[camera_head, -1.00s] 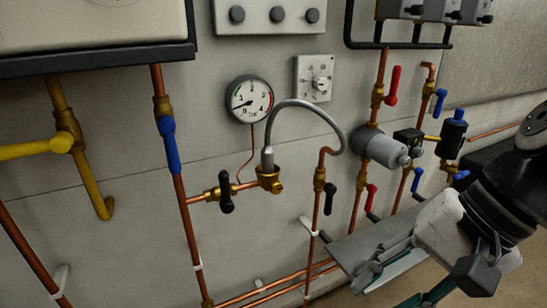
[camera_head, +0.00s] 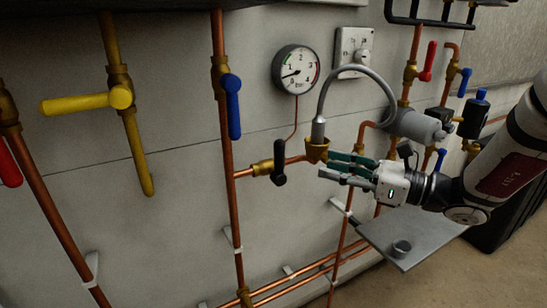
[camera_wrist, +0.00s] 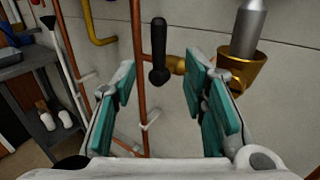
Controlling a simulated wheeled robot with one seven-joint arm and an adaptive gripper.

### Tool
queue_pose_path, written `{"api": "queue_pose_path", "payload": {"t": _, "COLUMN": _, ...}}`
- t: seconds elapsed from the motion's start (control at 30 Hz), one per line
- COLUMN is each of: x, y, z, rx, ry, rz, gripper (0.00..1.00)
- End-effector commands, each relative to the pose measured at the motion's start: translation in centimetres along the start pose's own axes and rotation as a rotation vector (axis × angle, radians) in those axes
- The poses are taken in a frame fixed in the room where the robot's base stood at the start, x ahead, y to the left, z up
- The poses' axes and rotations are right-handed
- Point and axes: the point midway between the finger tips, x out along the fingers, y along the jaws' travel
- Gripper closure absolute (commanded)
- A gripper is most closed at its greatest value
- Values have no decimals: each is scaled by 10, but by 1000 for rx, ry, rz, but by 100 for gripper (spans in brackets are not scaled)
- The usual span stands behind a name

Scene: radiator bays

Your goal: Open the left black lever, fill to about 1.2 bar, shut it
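My open fingers also fill the wrist view (camera_wrist: 170,95). The round pressure gauge (camera_head: 297,69) has a white face; its needle points to the lower left, near the low end. The grey filling hose (camera_head: 345,72) arches from a brass fitting (camera_head: 317,150) over my gripper.
Blue (camera_head: 233,105) and yellow (camera_head: 90,102) levers sit on pipes to the left. A grey shelf (camera_head: 400,235) with a small cup lies below my arm. A grey cylinder (camera_head: 415,125) and red and blue levers are at the right.

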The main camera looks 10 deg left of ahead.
Motion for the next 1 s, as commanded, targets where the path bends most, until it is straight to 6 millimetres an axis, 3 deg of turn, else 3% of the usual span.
{"api": "queue_pose_path", "payload": {"t": 0.6, "x": 110, "y": 3, "z": 0, "rx": -3, "ry": 2, "rz": 7, "gripper": 60}}
{"api": "queue_pose_path", "payload": {"t": 0.8, "x": 127, "y": 3, "z": 0, "rx": -3, "ry": 3, "rz": 6, "gripper": 60}}
{"api": "queue_pose_path", "payload": {"t": 1.0, "x": 131, "y": 2, "z": 0, "rx": -3, "ry": 3, "rz": 4, "gripper": 60}}
